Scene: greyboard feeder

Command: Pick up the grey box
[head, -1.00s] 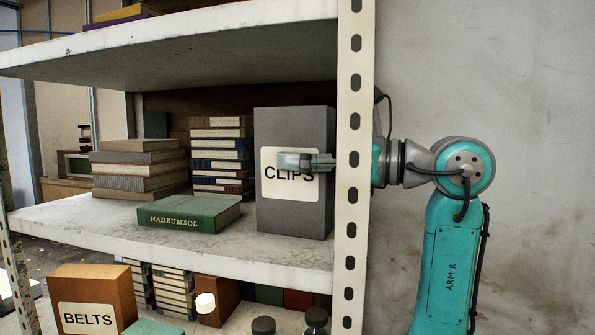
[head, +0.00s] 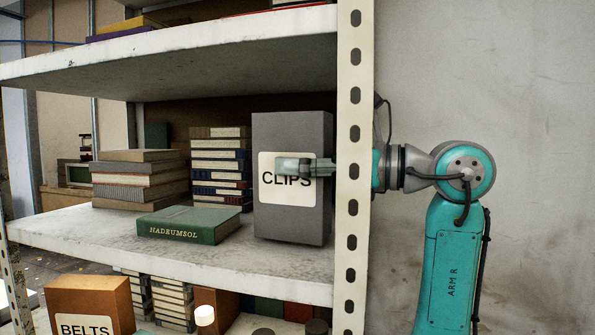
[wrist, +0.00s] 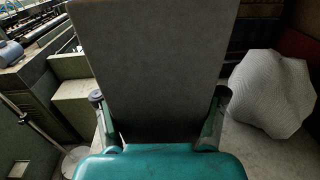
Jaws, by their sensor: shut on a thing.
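My gripper (head: 305,168) reaches in from the right, with one finger across the label. In the wrist view the box (wrist: 150,60) fills the middle as a dark grey face. My gripper (wrist: 160,96) has a finger on each side of it, shut on it. The box seems raised slightly off the shelf; its underside is hard to make out.
The perforated post (head: 353,200) stands between the box and my arm. A green book (head: 190,225) lies left of the box, with book stacks (head: 220,165) behind. The upper shelf (head: 200,55) is above. A pale lumpy object (wrist: 272,95) sits at right in the wrist view.

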